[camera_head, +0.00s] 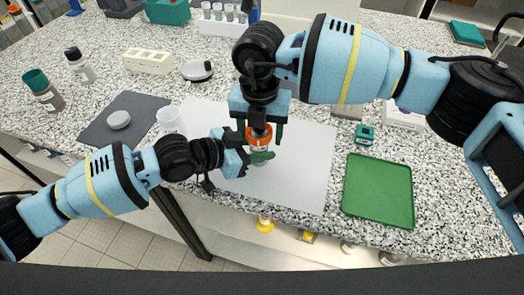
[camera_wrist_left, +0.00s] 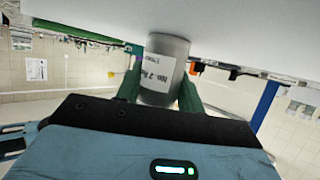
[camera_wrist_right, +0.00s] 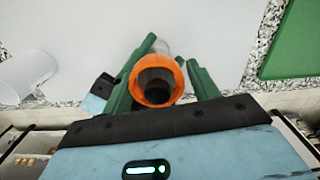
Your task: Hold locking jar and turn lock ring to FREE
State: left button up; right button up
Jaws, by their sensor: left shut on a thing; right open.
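The locking jar has an orange lock ring (camera_head: 260,137) around its top and stands near the middle of the pale mat in the head view. Its grey body with a white printed label (camera_wrist_left: 158,70) shows in the left wrist view. My left gripper (camera_head: 260,157) is shut on the jar body from the left, below the ring. My right gripper (camera_head: 260,130) comes from above, with its green fingers open on either side of the ring. In the right wrist view the orange ring (camera_wrist_right: 138,84) and its dark centre lie between the fingers. Ring markings are not legible.
A green tray (camera_head: 378,190) lies to the right, and a small green box (camera_head: 364,134) sits behind it. Bare pale mat (camera_head: 305,175) surrounds the jar.

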jog(key=m, duration=0.3)
jog(key=shift+s+a+f, duration=0.2)
jog(key=shift+s+f, duration=0.05)
jog(key=shift+s, duration=0.1)
jog(key=m, duration=0.4)
jog(key=shift+w+d+m, duration=0.2)
jog(key=shift+w+m, duration=0.1)
